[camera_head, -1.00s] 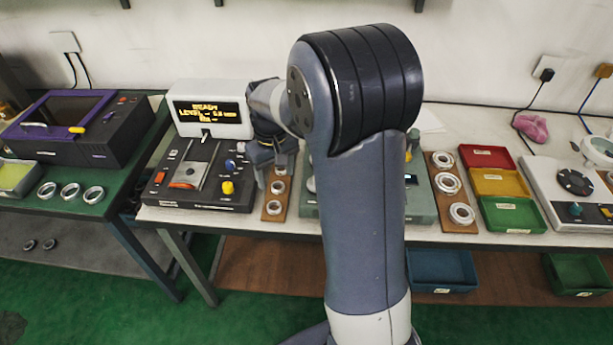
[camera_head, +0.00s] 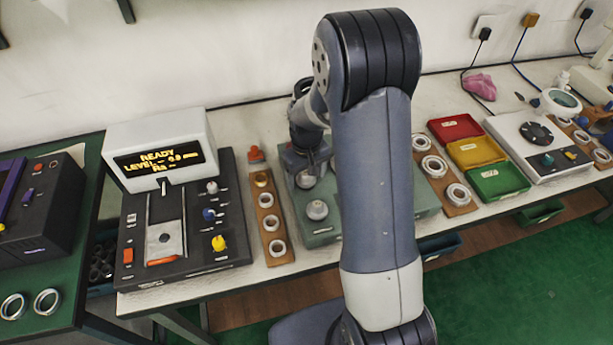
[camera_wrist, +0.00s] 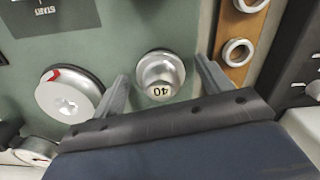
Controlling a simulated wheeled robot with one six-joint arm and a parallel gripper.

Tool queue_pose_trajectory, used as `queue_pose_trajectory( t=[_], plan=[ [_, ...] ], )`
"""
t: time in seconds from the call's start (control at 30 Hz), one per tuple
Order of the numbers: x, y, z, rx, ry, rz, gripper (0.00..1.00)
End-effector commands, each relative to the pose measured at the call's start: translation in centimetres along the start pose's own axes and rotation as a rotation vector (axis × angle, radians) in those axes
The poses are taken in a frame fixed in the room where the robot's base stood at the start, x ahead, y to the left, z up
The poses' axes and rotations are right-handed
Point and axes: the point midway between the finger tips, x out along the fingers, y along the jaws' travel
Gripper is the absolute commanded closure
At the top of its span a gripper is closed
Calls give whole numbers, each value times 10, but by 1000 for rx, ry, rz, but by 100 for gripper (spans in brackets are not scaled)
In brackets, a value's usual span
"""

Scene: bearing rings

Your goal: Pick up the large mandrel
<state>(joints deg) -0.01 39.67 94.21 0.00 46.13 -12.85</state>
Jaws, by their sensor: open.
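A silver round stepped mandrel marked 40 (camera_wrist: 160,72) stands on the grey-green fixture in the wrist view. It lies between the lines of my two open fingers, just beyond the gripper body, and neither finger clearly touches it. In the head view a silver round-topped piece (camera_head: 317,210), seemingly this mandrel, stands on the fixture (camera_head: 318,237) just in front of my gripper (camera_head: 306,170). A wide silver disc with a red mark (camera_wrist: 68,98) sits left of the mandrel in the wrist view, outside the fingers. My arm hides the middle of the fixture in the head view.
A brown board (camera_head: 261,216) with several rings stands left of the fixture, beside the black READY tester (camera_head: 205,258). Right of my arm are another ring board (camera_head: 447,191) and red (camera_head: 455,128), yellow (camera_head: 476,151) and green (camera_head: 498,180) trays.

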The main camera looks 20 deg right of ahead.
Motion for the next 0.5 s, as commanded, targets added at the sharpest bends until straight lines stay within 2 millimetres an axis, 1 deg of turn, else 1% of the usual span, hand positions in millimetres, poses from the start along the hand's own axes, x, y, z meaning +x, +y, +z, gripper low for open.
queue_pose_trajectory(
  t=[0.03, 0.07, 0.5],
  plan=[
    [0, 0, 0, 0, 0, 0, 26],
    [0, 0, 0, 0, 0, 0, 29],
    [0, 0, 0, 0, 0, 0, 65]
  ],
)
